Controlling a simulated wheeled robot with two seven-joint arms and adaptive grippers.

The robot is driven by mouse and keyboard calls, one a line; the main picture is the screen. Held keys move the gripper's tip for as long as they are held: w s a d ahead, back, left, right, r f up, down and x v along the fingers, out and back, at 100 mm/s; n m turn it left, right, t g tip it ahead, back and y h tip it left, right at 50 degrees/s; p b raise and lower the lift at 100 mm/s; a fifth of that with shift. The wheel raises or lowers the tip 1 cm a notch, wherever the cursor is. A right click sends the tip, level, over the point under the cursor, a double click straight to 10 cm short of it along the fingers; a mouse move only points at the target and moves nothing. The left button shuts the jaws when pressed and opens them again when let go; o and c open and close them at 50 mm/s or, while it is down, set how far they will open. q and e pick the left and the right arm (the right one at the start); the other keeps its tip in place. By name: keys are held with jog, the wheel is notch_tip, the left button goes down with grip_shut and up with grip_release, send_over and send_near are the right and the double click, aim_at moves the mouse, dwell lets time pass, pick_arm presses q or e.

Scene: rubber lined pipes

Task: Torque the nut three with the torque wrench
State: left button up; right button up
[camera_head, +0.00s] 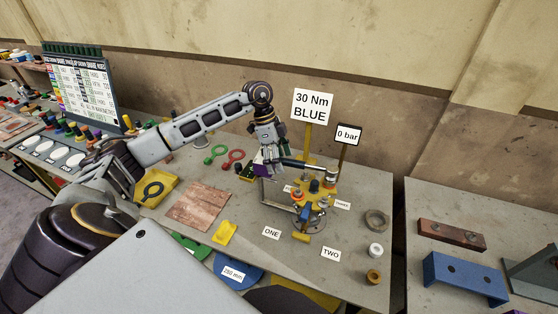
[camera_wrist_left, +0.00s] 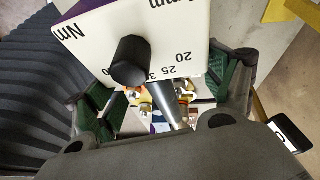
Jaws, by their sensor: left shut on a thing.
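My left gripper (camera_head: 270,160) is shut on the torque wrench (camera_head: 300,163) above the pipe fixture. The wrench's dark bar runs right, toward the upper part of the yellow flange (camera_head: 322,188). In the left wrist view, the wrench's white scale plate (camera_wrist_left: 95,48) with a black knob fills the space between the green-padded fingers (camera_wrist_left: 168,98), and a silver shaft runs below it. Whether the wrench sits on a nut is hidden. Small labels stand around the flange; ONE (camera_head: 271,232) and TWO (camera_head: 331,254) are readable, the rear ones are too small. My right gripper is out of view.
Signs reading 30 Nm BLUE (camera_head: 312,106) and 0 bar (camera_head: 348,134) stand behind the flange. A copper-coloured mat (camera_head: 198,205), a yellow tray (camera_head: 157,189) and green and red ring tools lie left. Loose rings (camera_head: 376,220) lie right. A second table (camera_head: 425,205) stands farther right.

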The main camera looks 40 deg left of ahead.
pick_arm(q)
jog(key=shift+w+a+m+g+p, duration=0.25)
jog(key=shift+w+m+p, duration=0.2)
jog(key=shift+w+m, duration=0.55)
jog(key=shift+w+a+m+g+p, duration=0.2)
jog(key=shift+w+m+p, duration=0.3)
jog(key=shift+w, duration=0.8)
jog(key=shift+r, duration=0.2)
jog(key=shift+r+p, duration=1.15)
jog(key=shift+r, duration=0.8)
